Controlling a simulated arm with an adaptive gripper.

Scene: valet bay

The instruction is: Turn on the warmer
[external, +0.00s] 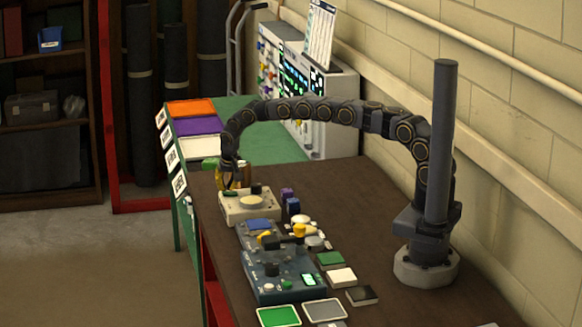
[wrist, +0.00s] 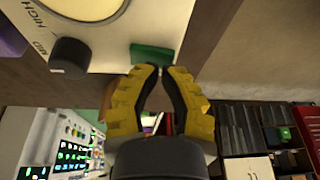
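The warmer (external: 249,207) is a cream box with a round pale plate on top, standing at the far left end of the brown table. In the wrist view its top (wrist: 105,40) shows a black dial (wrist: 70,58) beside the printed words HIGH and MID, and a green switch (wrist: 151,53) at its edge. My gripper (wrist: 160,70) has yellow fingers with dark inner pads; the tips are together and empty, right beside the green switch. I cannot tell whether they touch it. In the external view my gripper (external: 230,186) is low over the warmer's left rear corner.
A blue-grey device (external: 283,275) with yellow and black parts stands in front of the warmer. Small blocks, green (external: 330,260), white (external: 341,277) and dark (external: 361,296), lie to its right. Purple and blue items (external: 290,203) stand just right of the warmer. The table's right middle is clear.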

